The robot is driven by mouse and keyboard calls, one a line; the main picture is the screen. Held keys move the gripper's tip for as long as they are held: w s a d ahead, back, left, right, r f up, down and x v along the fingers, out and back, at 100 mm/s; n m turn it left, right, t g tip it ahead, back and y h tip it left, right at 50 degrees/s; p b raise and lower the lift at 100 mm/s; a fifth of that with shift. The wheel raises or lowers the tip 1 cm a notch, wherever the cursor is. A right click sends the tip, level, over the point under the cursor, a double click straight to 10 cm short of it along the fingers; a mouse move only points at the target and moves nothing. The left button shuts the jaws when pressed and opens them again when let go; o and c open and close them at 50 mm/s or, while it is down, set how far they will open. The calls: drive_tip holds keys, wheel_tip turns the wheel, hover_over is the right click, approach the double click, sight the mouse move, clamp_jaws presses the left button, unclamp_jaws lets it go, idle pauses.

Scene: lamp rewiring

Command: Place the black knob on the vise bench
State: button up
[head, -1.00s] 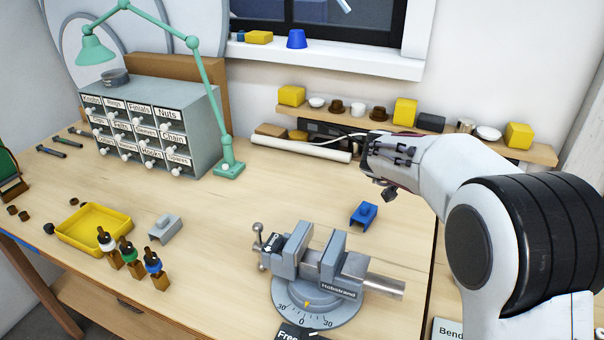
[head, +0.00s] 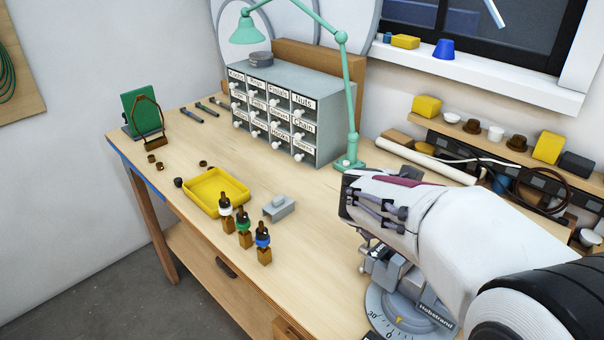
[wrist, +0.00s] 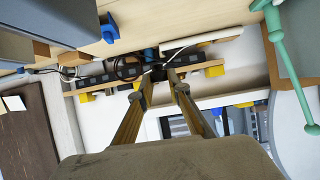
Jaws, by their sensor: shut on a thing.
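The black knob (wrist: 160,73) shows only as a small dark shape between the fingertips in the wrist view; its form is hard to tell. My gripper (wrist: 161,76) is shut on it. In the head view my wrist hides the fingers and the knob, and stands above and behind the vise. The grey vise (head: 385,275) is partly covered by my arm; its round base with a degree scale shows. The wooden bench top (head: 320,250) is bare to the left of the vise.
A dark round piece (head: 179,182) lies beside the tray. The green lamp (head: 350,110) and drawer cabinet (head: 285,110) stand behind.

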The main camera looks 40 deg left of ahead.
drive_tip(key=s+a+n+g+y, duration=0.1)
drive_tip(key=s+a+n+y, duration=0.2)
drive_tip(key=s+a, duration=0.75)
drive_tip(key=s+a+n+g+y, duration=0.1)
drive_tip(key=s+a+n+y, duration=0.2)
drive_tip(key=s+a, duration=0.7)
drive_tip(key=s+d+f, duration=0.2)
drive_tip(key=d+f, duration=0.1)
drive_tip(key=f, duration=0.2)
drive_tip(key=shift+s+d+f, duration=0.2)
drive_tip(key=shift+s+f, duration=0.05)
drive_tip(key=shift+s, duration=0.1)
hover_over(291, 271)
drive_tip(key=shift+f, duration=3.1)
drive_tip(key=shift+f, duration=0.1)
drive_tip(key=shift+a+f, duration=0.1)
drive_tip(key=shift+f, duration=1.7)
drive_tip(key=shift+f, duration=0.15)
